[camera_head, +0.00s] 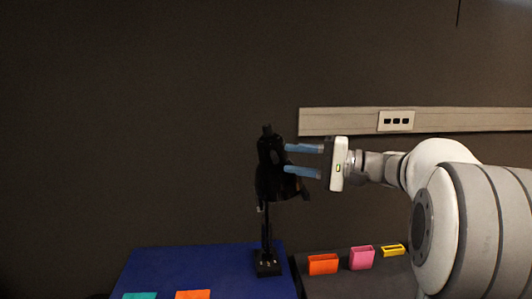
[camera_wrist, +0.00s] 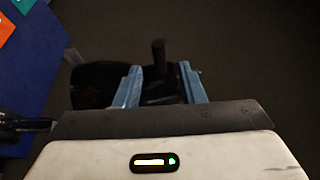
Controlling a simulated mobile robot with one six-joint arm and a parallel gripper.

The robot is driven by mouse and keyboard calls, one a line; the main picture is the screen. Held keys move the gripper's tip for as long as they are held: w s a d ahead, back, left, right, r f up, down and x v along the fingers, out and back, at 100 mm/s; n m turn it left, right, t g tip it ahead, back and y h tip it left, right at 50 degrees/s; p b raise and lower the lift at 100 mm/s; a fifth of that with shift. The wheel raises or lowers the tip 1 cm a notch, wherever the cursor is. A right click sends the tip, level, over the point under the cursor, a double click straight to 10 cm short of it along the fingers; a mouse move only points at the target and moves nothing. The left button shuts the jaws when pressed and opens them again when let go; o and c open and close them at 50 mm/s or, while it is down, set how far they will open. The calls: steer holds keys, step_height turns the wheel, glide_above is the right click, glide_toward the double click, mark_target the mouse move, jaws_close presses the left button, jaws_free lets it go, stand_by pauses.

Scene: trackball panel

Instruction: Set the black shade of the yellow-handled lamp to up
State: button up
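The lamp's black shade (camera_head: 270,180) sits on a thin black post (camera_head: 266,228) with a small dark base (camera_head: 267,264). Its narrow end points up and its wider end is low, flaring to the right. A short dark stub tops it. I cannot make out a yellow handle. My gripper (camera_head: 287,158) is open, its two blue fingers reaching left to the right side of the shade, one above the other. In the wrist view the shade (camera_wrist: 95,82) lies beyond and left of the fingers (camera_wrist: 161,70), with the stub showing between the tips. Contact cannot be told.
The lamp stands on a blue surface (camera_head: 190,265) with teal and orange pieces at its front edge. On the dark surface to the right are orange (camera_head: 323,264), pink (camera_head: 362,258) and yellow (camera_head: 393,250) holders. A socket rail (camera_head: 350,122) runs along the wall behind.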

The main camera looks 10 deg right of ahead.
mark_target(276, 169)
steer(key=p+x, duration=0.1)
steer(key=x, duration=0.6)
steer(key=shift+p, duration=0.35)
steer(key=shift+s, duration=0.15)
steer(key=shift+c, duration=0.4)
jaws_close()
